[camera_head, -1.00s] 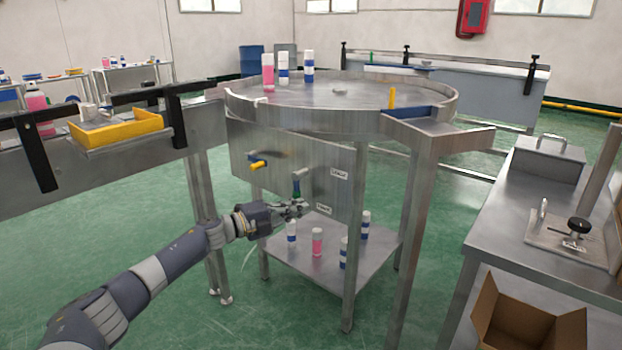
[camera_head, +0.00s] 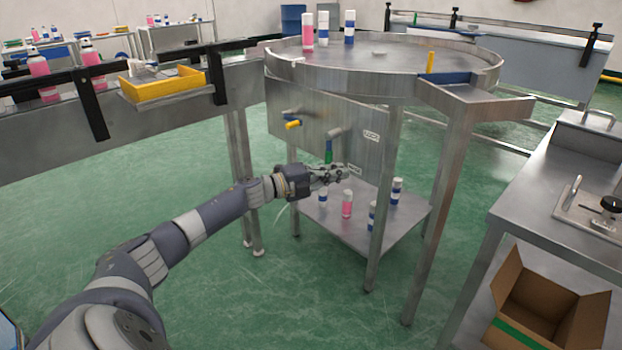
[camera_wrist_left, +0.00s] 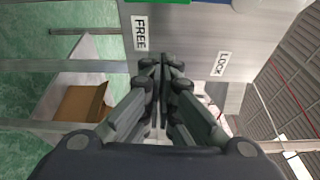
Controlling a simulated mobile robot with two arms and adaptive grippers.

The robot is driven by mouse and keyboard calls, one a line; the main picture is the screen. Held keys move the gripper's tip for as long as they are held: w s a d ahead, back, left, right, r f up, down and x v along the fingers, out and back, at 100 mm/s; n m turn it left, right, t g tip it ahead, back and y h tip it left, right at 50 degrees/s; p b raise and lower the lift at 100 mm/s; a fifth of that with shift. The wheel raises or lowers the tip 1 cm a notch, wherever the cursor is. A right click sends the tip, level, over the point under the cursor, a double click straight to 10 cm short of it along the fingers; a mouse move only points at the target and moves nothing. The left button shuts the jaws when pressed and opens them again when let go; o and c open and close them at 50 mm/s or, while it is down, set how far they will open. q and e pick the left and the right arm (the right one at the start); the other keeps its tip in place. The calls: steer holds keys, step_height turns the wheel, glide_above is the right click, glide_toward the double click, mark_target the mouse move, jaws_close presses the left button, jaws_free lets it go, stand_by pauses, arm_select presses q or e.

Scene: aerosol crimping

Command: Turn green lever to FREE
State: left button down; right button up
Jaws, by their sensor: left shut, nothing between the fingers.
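The green lever (camera_head: 328,151) hangs downward from a grey pivot on the upright metal panel (camera_head: 300,118) under the round table. The LOCK label (camera_head: 371,135) is right of the pivot; the FREE label (camera_head: 355,168) is lower, below and right of the lever. My left gripper (camera_head: 342,173) is just below and slightly right of the green handle, shut and empty; whether it touches the lever I cannot tell. In the left wrist view the shut fingers (camera_wrist_left: 163,63) lie between the FREE label (camera_wrist_left: 140,33) and the LOCK label (camera_wrist_left: 222,63). My right gripper is out of view.
A yellow lever (camera_head: 292,124) is on the same panel, to the left. Several cans stand on the low shelf (camera_head: 352,230) below my gripper, and others on the round table (camera_head: 385,68). A steel bench and an open carton (camera_head: 540,305) are at right. Floor at left is clear.

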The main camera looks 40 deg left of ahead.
arm_select(q)
steer(key=p+v, duration=0.1)
steer(key=v, duration=0.7)
steer(key=shift+s+a+f, duration=0.2)
steer(key=shift+a+f, duration=0.25)
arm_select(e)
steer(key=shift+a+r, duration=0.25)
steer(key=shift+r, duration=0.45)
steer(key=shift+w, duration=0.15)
